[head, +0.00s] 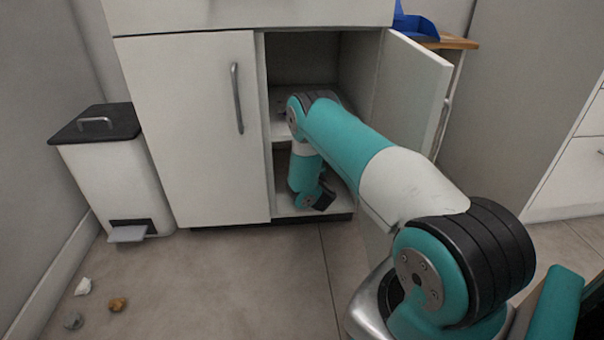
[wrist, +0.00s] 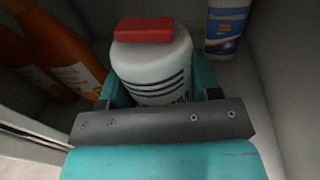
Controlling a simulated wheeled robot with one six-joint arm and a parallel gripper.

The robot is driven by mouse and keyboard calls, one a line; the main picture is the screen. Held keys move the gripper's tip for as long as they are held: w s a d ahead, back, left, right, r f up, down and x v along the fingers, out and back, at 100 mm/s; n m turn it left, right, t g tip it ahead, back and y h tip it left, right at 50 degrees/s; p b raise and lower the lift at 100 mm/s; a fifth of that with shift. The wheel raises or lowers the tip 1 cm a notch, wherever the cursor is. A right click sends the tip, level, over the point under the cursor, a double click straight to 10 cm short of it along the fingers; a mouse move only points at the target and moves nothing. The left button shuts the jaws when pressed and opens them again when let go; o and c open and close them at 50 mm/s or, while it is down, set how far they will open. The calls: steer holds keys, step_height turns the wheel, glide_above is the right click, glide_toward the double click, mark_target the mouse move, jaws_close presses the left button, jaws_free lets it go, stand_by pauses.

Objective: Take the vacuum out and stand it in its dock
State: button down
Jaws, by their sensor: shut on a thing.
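The vacuum is hidden there. I cannot make out the dock in either view.
Orange bottles (wrist: 70,50) stand left of the vacuum, and a white-and-blue bottle (wrist: 228,28) behind right. The open cabinet door (head: 412,90) stands right of my arm. A bin (head: 115,170) stands left. A blue object (head: 415,27) sits right; small lumps (head: 117,304) lie on the floor.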

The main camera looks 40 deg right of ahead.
steer(key=shift+r, duration=0.25)
